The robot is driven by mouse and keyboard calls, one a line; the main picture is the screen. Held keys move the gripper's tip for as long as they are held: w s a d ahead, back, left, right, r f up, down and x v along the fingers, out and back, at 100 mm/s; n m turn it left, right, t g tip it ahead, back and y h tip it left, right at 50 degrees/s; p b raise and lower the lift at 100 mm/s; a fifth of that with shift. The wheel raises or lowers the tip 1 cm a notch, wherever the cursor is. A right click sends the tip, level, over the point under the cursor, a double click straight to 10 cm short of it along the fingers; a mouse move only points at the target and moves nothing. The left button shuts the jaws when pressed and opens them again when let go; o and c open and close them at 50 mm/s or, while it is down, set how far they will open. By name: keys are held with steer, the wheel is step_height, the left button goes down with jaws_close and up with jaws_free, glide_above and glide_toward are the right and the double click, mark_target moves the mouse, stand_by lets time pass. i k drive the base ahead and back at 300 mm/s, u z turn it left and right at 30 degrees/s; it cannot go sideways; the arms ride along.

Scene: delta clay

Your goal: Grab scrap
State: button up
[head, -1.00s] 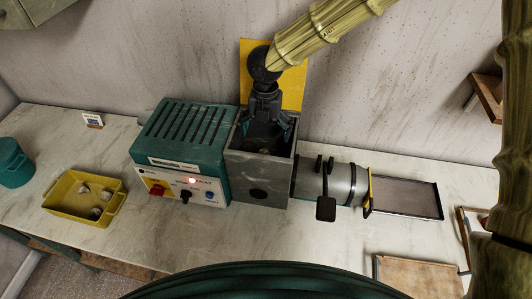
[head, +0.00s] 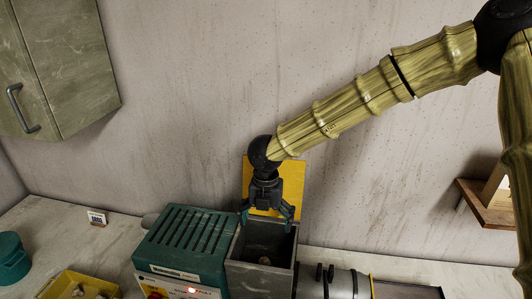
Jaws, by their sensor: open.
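My gripper (head: 267,213) points down over the back of the open grey hopper (head: 247,272) of the green machine. Its dark fingers with teal tips are spread apart, with nothing between them. A small pale lump (head: 265,261) lies down inside the hopper, apart from the fingers. A yellow tray (head: 60,279) stands on the counter at the lower left, partly cut off by the picture's bottom edge. Pale scrap lumps (head: 80,291) show inside it.
The green machine (head: 183,240) with a lit red display stands left of the hopper. A yellow panel (head: 290,180) stands behind the hopper. A metal barrel (head: 340,284) extends right. A teal container (head: 12,258) is at the far left. A wall cabinet (head: 70,70) hangs upper left.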

mark_target(264, 261)
steer(key=k, duration=1)
